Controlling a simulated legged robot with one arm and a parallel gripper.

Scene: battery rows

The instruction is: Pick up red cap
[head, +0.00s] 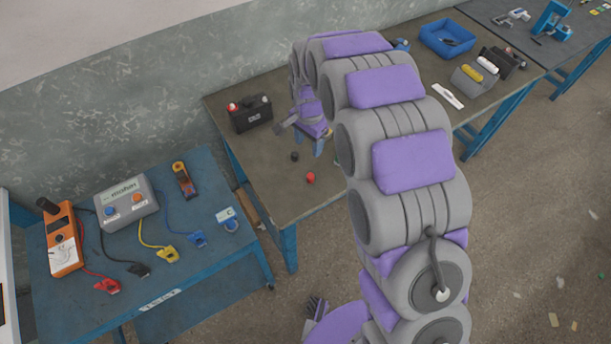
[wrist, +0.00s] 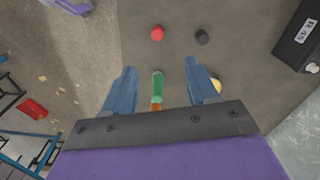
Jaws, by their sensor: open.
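The red cap (head: 311,178) lies on the workbench near its front edge in the head view. In the wrist view the red cap (wrist: 157,33) is beyond my fingertips, near the top middle, apart from them. A black cap (head: 295,157) lies a little behind it; it also shows in the wrist view (wrist: 202,37). My gripper (wrist: 158,78) is open and empty, with its two blue fingers apart. In the head view my gripper (head: 318,145) is over the bench, to the right of the caps and partly hidden by my arm.
A green and orange cylinder (wrist: 157,86) shows between my fingers, with a yellow round thing (wrist: 215,85) beside the right one. A black battery (head: 250,114) stands at the bench's back left. A blue tray (head: 447,39) is farther right. The lower blue table (head: 100,285) holds a tester and clamps.

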